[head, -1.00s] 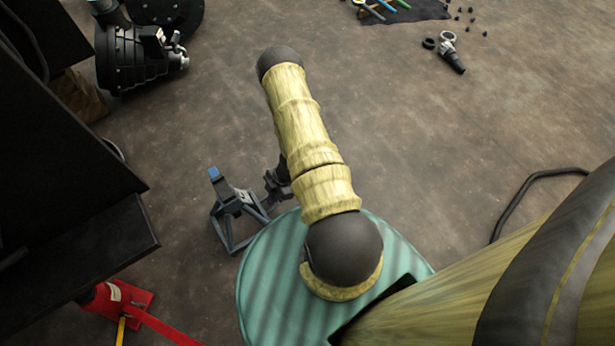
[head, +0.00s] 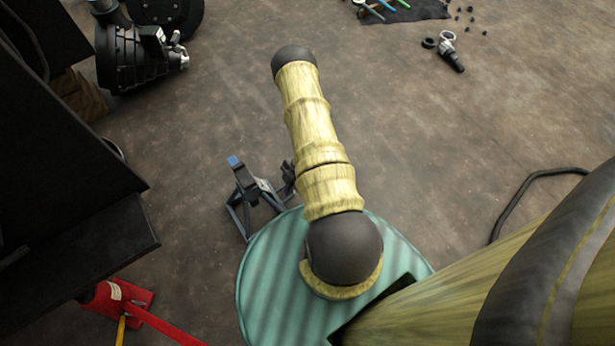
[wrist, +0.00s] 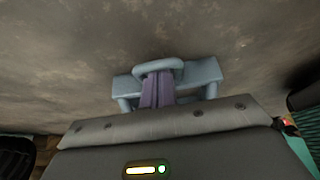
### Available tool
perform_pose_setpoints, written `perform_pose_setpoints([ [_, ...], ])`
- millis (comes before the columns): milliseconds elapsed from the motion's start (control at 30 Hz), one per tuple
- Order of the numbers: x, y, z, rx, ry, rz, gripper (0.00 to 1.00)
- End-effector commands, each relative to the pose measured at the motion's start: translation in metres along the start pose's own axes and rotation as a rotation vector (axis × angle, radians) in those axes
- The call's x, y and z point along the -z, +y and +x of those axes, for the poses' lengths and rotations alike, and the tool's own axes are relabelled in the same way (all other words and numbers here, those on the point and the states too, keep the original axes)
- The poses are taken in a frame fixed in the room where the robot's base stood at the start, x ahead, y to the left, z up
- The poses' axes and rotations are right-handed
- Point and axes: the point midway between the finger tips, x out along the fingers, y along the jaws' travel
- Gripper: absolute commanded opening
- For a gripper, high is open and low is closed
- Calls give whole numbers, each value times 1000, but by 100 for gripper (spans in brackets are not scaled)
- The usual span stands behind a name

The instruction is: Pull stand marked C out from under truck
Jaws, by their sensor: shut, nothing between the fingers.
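A blue-grey stand (head: 243,196) with a bright blue top end stands on the floor, left of my arm and clear of the dark truck body (head: 75,160). No letter on it is readable. In the wrist view the stand (wrist: 205,72) shows just beyond my gripper, with a rounded loop and a purple-grey post. My gripper (head: 288,176) is mostly hidden behind my arm in the head view, close to the stand's right side. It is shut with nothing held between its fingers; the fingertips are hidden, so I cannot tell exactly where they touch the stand.
A black round machine part (head: 137,58) is at the upper left. A small grey tool (head: 449,52) and a dark cloth (head: 405,10) lie far off. The floor at centre and right is mostly open.

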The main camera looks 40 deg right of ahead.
Motion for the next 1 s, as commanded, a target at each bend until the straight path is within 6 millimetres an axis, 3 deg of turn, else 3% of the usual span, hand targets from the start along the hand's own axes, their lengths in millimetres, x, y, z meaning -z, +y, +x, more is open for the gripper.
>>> perform_pose_setpoints([
  [400, -30, 0, -13, -2, -13, 4, 0],
  [633, -38, 1, -17, 4, -12, -7, 0],
  [1000, -25, 0, -16, 1, -6, -3, 0],
])
